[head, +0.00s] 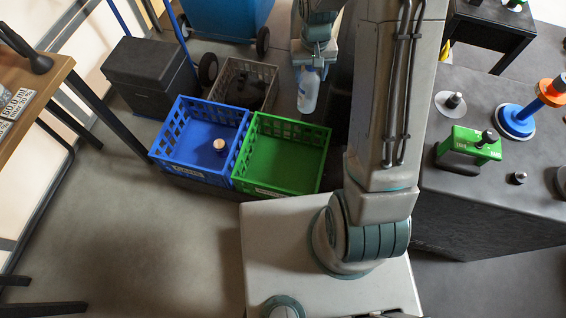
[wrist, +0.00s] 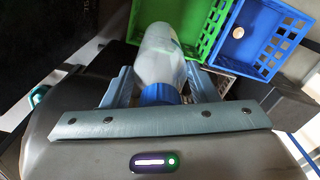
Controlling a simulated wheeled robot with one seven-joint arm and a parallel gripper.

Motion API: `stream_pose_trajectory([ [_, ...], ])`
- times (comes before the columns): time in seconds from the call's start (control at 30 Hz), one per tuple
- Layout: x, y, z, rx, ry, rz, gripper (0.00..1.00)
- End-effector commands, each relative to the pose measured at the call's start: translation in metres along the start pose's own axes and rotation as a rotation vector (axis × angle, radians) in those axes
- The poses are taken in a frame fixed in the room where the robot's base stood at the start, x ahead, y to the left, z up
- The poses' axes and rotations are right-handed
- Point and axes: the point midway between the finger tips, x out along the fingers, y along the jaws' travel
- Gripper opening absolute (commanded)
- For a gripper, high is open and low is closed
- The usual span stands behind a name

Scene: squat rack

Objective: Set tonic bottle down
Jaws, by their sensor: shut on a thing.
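My gripper (head: 314,62) is shut on the tonic bottle (head: 308,92), a clear bottle with a blue cap. The bottle hangs below the jaws, just behind the green crate (head: 327,150) in the head view. In the wrist view the bottle (wrist: 162,55) sits between my gripper's fingers (wrist: 160,92), with its blue cap end nearest the palm. The green crate looks empty. The blue crate (head: 165,143) to its left holds one small item with a pale round top (head: 219,145). I cannot tell how high the bottle is.
A grey crate (head: 262,70) with a dark object inside stands behind the blue and green crates. A black box (head: 150,62) and a blue wheeled bin (head: 225,18) are farther back. A dark table with gym items (head: 470,85) stands right; a wooden table (head: 35,95) stands left.

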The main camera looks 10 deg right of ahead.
Motion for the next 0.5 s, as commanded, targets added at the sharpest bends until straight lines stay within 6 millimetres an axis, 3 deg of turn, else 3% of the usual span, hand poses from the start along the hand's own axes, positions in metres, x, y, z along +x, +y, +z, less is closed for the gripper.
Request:
stream_pose_trajectory([
  [0.03, 0.021, 0.000, 0.001, 0.017, -0.002, -0.001, 0.19],
  [0.5, 0.162, 0.004, 0.005, 0.269, -0.005, -0.007, 0.19],
])
